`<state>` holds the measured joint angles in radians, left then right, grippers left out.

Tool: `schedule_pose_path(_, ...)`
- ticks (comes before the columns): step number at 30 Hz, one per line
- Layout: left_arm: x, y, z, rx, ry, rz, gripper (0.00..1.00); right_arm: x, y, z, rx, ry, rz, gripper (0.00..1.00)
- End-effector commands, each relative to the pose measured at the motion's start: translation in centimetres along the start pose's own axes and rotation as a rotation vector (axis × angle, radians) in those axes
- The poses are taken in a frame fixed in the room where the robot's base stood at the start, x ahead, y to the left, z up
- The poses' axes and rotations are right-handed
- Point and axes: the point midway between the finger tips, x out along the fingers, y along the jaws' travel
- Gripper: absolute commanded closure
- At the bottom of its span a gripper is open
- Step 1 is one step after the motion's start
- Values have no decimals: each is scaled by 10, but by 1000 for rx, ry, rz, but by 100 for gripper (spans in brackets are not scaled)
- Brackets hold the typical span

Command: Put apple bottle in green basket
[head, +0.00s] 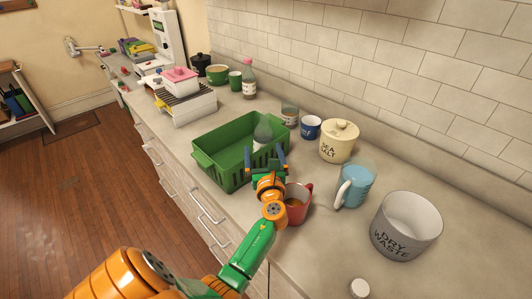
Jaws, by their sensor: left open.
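The green basket (215,148) stands on the counter, with slotted sides and an open top. A clear, greenish bottle (263,131) shows at its right end, upright or nearly so and seemingly inside; its lower part is hidden by my gripper. My left gripper (265,157) is open, its blue fingers apart at the basket's near right end, just in front of this bottle in the picture. I cannot tell whether it touches the bottle. Another bottle (249,86) with a pinkish cap and pale label stands behind the basket. I cannot read which is the apple bottle. My right gripper is out of view.
A red mug (298,198) stands close beside my left gripper. A glass jar (289,115), blue mug (310,127), sea salt pot (338,146), light blue pitcher (357,185) and dry waste bin (405,225) line the counter to the right. A toaster-like appliance (188,105) stands beyond the basket.

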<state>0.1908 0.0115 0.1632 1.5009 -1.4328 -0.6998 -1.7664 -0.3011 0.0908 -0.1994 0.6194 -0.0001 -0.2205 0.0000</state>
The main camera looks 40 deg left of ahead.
Motion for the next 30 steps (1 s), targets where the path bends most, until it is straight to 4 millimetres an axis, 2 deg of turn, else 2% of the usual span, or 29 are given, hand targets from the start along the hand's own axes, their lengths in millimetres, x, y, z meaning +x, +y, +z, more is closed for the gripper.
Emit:
schedule_pose_path(11, 0, 0, 0, 0, 0, 0, 0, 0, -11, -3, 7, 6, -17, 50)
schedule_pose_path(30, 0, 0, 0, 0, 0, 0, 0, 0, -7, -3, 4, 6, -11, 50)
